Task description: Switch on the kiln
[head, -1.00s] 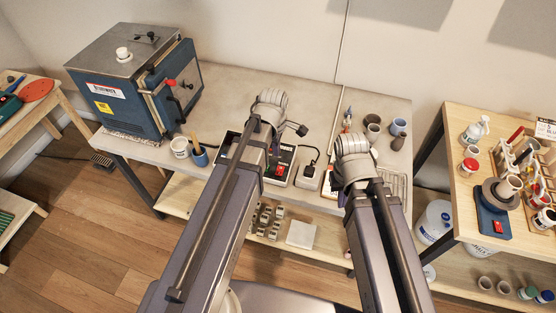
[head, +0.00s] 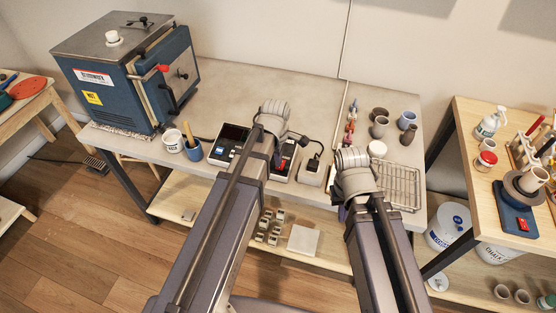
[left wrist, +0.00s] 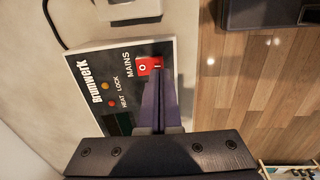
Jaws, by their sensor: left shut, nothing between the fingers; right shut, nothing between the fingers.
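The blue kiln (head: 112,92) with a grey top stands on the left of the worktop, its front door closed. Its control box (head: 228,143), with a dark display and buttons, sits at the table's front edge. In the left wrist view the box (left wrist: 88,62) shows the labels HEAT, LOCK and MAINS and a red rocker switch (left wrist: 144,65) marked O and I. My left gripper (left wrist: 158,72) is shut and empty, its tips over the I side of the switch; contact cannot be told. My right gripper, largely hidden behind its arm, is shut near the front edge.
A white pot (head: 173,140) and a blue cup (head: 193,150) stand left of the box. A socket with a black plug (head: 315,155) is right of it. Cups, bottles and a wire rack (head: 398,186) fill the right end. The worktop's middle is clear.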

